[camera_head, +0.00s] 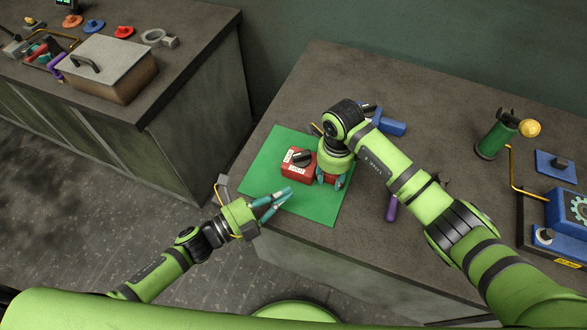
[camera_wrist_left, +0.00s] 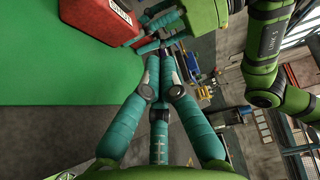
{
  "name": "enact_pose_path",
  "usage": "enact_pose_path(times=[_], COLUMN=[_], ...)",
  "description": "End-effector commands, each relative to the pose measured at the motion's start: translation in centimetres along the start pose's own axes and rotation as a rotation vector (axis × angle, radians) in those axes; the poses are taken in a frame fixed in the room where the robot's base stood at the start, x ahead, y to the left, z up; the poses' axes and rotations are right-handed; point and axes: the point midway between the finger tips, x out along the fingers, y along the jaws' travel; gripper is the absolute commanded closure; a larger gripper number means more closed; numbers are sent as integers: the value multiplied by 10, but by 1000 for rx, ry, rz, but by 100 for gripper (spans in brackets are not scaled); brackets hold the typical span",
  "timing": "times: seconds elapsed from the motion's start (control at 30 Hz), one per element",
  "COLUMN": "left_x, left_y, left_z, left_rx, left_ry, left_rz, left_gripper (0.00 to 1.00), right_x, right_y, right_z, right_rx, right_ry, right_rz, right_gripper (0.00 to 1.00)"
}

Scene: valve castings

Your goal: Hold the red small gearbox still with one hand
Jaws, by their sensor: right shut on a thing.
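The red small gearbox (camera_head: 296,165), a red block with a black knob on top and white labels, sits on a green mat (camera_head: 262,160). My right gripper (camera_head: 329,181) reaches down from above and is shut on the gearbox's right end, partly hiding it. My left gripper (camera_head: 289,191) is at the mat's front left edge, in front of the gearbox and apart from it. Its teal fingers meet at the tips with nothing between them. In the left wrist view these fingers (camera_wrist_left: 161,58) point toward the red gearbox (camera_wrist_left: 95,20), partly cut off at the top.
A blue tool (camera_head: 391,127) and a purple handle (camera_head: 392,207) lie near my right arm. A green cylinder (camera_head: 492,140) with a yellow knob and a blue gear unit (camera_head: 570,212) stand at the right. A lidded box (camera_head: 108,68) is on the left bench.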

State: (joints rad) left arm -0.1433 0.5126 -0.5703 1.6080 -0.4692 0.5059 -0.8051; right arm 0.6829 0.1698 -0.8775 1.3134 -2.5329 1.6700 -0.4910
Motion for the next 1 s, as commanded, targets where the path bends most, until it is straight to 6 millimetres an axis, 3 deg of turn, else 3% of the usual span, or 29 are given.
enact_pose_path(times=[0.23,0.3,0.5,1.0], left_x=[55,54,59,60], left_y=[-2,0,0,0], left_z=[0,16,34,39], left_rx=[2,6,4,3], left_ry=[2,-1,2,5], left_rz=[-3,1,0,0], left_gripper=[100,100,100,100], right_x=[0,-1,0,-1], right_y=[0,0,0,0], right_z=[1,1,1,1], right_rx=[-3,-3,-2,-2], right_ry=[-3,-3,-2,-3], right_rz=[1,1,0,-1], right_gripper=[100,100,100,100])
